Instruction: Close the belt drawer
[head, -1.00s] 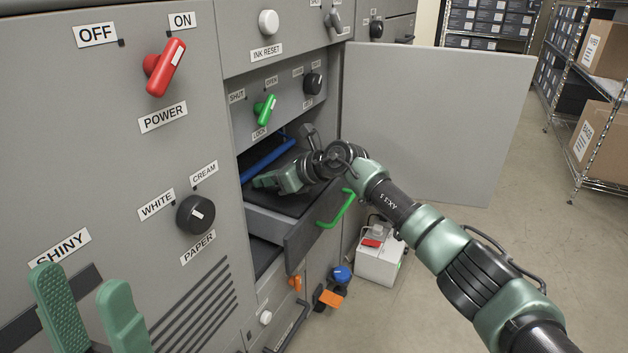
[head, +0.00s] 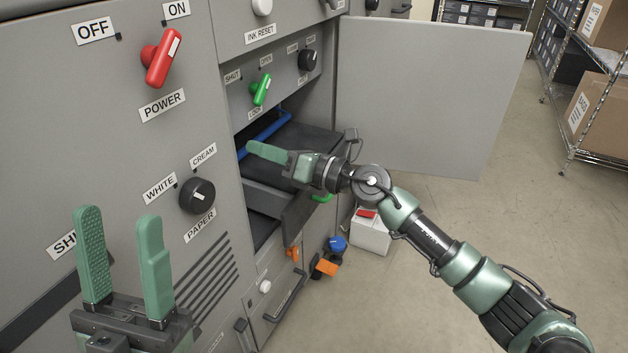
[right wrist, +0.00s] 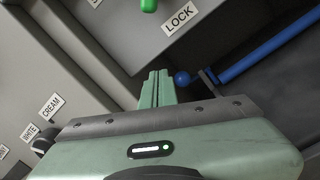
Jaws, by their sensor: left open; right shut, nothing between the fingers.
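The belt drawer (head: 262,199), a grey tray with a dark front, stands pulled out of the machine below the green lock lever (head: 261,90). Its green handle (head: 322,198) is mostly hidden behind my right arm. My right gripper (head: 252,149) is shut and empty, over the drawer opening near the blue bar (head: 270,132). Its closed fingers (right wrist: 157,88) show in the right wrist view beside the blue bar's round end; contact cannot be told. My left gripper (head: 120,218) is open and empty in front of the panel at the lower left.
An open grey door (head: 430,100) stands to the right of the drawer. A white box (head: 371,235) and a blue knob (head: 337,243) are below. The red power lever (head: 162,58) and paper knob (head: 197,195) protrude at left.

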